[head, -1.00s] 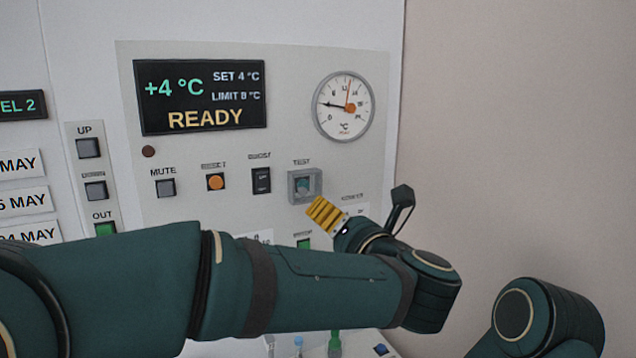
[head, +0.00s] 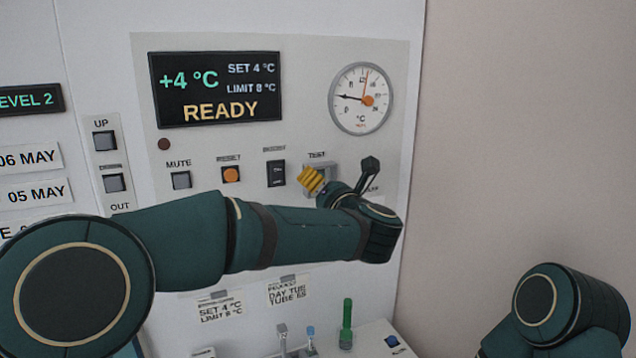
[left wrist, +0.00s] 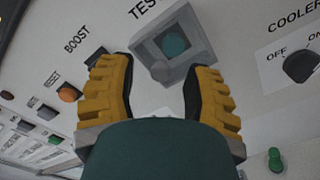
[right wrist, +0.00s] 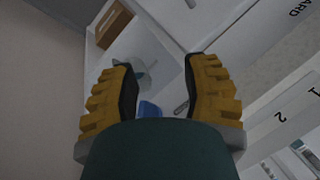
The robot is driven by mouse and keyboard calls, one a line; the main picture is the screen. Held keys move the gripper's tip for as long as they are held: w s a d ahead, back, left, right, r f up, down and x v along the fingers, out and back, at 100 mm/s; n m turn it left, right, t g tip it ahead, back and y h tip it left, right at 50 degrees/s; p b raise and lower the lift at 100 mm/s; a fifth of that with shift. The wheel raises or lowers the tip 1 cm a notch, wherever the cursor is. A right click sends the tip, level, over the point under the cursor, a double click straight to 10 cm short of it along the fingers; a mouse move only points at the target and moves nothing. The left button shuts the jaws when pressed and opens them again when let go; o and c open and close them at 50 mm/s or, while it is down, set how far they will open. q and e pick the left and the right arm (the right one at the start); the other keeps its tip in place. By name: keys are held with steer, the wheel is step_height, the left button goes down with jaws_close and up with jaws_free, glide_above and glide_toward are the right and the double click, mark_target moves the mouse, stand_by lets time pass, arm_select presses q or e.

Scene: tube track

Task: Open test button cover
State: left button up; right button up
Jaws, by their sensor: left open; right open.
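The test button sits under a grey square cover (left wrist: 190,68) with a teal button (left wrist: 174,44) showing in its middle, below the label TEST. In the head view the cover (head: 331,172) is partly hidden behind my left gripper (head: 311,180). In the left wrist view my left gripper (left wrist: 158,95) is open, its yellow fingers on either side of the cover's lower part. I cannot tell whether they touch it. The cover looks closed. My right gripper (right wrist: 160,85) is open and empty, away from the panel; it is outside the head view.
A reset button (head: 231,174), a boost switch (head: 276,173) and a mute button (head: 181,180) lie left of the cover. A round gauge (head: 361,98) is above. A cooler knob (left wrist: 300,66) is to the right. A green tube (head: 346,322) stands below.

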arm_select(q)
steer(key=shift+w+a, duration=0.2)
steer(key=shift+w, duration=0.4)
jaws_close()
steer(key=shift+y, duration=0.3)
